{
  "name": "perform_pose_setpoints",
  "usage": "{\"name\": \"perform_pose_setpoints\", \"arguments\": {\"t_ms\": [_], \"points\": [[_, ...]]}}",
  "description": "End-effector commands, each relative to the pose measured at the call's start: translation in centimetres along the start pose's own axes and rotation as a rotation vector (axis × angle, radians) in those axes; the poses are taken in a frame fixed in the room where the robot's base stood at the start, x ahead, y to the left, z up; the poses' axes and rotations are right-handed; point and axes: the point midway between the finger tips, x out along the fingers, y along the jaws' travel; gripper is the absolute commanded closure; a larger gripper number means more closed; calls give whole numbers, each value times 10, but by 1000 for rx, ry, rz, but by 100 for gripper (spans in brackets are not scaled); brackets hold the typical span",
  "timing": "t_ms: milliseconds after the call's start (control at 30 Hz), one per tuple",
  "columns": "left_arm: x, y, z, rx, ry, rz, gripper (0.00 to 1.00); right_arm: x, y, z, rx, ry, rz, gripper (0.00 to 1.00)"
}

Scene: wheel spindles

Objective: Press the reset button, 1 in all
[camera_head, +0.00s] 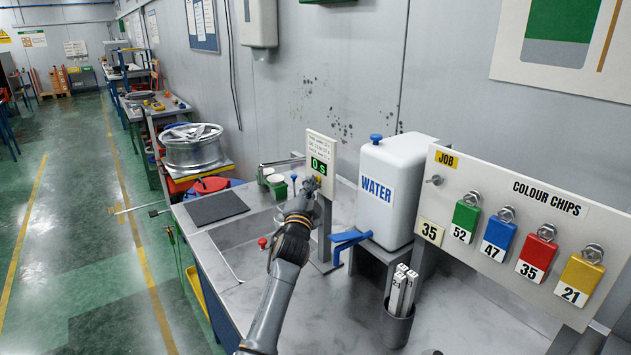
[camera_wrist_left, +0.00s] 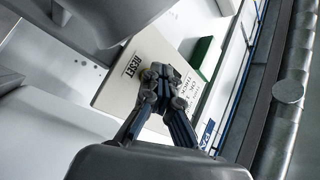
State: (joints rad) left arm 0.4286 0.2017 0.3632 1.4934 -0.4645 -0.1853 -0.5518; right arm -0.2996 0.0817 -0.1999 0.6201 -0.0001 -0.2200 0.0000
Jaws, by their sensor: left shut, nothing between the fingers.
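A pale timer panel (camera_head: 321,146) stands upright on a post at the bench's back edge, with a green display (camera_head: 319,166) reading 0 s. In the left wrist view the panel (camera_wrist_left: 118,92) shows a RESET label (camera_wrist_left: 131,65). My left gripper (camera_head: 313,184) is at the lower part of the panel. Its shut fingertips (camera_wrist_left: 162,76) are beside the RESET label in the wrist view, empty. The reset button is mostly or wholly hidden by the fingers. I cannot tell whether they touch it. My right gripper is not in view.
A white water tank (camera_head: 399,165) with a blue tap (camera_head: 349,240) stands right of the panel. A colour chip board (camera_head: 500,226) and a cup of white sticks (camera_head: 397,322) are farther right. A dark mat (camera_head: 216,207) lies on the left of the bench.

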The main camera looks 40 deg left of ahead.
Motion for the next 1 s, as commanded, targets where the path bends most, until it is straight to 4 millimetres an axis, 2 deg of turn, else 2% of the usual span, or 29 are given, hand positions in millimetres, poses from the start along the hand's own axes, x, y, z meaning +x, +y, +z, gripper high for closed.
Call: {"name": "perform_pose_setpoints", "arguments": {"t_ms": [367, 767, 1000], "points": [[-10, -9, 7, 0, 1, 0, 100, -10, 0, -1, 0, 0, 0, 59], [-14, -10, 9, 0, 0, 0, 100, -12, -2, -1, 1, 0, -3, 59], [-28, -22, 20, 3, -1, 1, 100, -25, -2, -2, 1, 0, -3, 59]]}}
